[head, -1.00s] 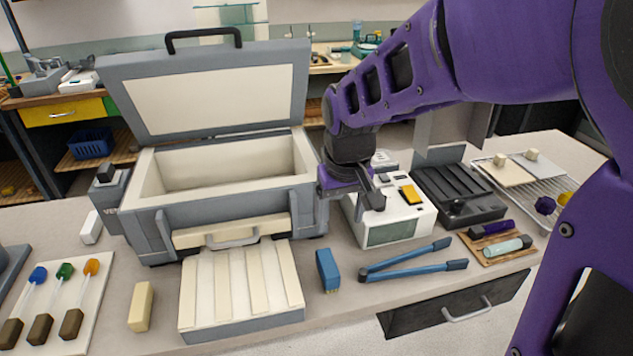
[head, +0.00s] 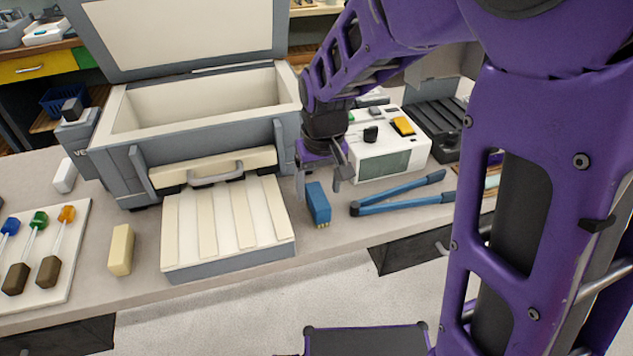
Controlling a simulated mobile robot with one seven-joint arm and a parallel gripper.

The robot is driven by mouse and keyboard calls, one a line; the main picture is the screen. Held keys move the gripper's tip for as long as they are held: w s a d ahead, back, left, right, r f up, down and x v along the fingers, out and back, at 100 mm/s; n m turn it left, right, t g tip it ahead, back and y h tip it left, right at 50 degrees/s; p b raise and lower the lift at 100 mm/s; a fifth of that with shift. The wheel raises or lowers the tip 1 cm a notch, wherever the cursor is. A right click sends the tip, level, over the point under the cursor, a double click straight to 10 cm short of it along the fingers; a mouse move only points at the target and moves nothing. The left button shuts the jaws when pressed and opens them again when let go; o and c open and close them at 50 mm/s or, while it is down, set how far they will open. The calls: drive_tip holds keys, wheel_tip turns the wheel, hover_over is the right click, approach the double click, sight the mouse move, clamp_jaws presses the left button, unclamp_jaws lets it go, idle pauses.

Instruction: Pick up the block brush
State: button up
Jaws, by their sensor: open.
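The block brush is a small blue block (head: 317,203) with short yellowish bristles at its lower end. It lies on the grey bench top, between the cream ribbed tray and the blue tongs. My gripper (head: 322,187) hangs just above and behind it, with one finger toward each side. The gripper is open and holds nothing. I cannot tell whether a finger touches the block.
Blue long-handled tongs (head: 398,196) lie close right of the brush. The ribbed tray (head: 228,265) is at its left, before a grey open-lidded kiln (head: 205,160). A white device (head: 385,158) stands behind. A cream block (head: 121,250) lies farther left.

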sight(318, 196)
drive_tip(key=shift+w+a+f+b, duration=0.1)
drive_tip(key=shift+w+f+b, duration=0.15)
drive_tip(key=shift+f+b, duration=0.5)
drive_tip(key=shift+w+d+f+b, duration=0.1)
drive_tip(key=shift+w+f+b, duration=0.25)
drive_tip(key=shift+f, duration=0.55)
drive_tip(key=shift+w+a+f+b, duration=0.1)
drive_tip(key=shift+w+f+b, duration=0.05)
drive_tip(key=shift+f+b, duration=0.65)
drive_tip(key=shift+f, duration=0.3)
clamp_jaws()
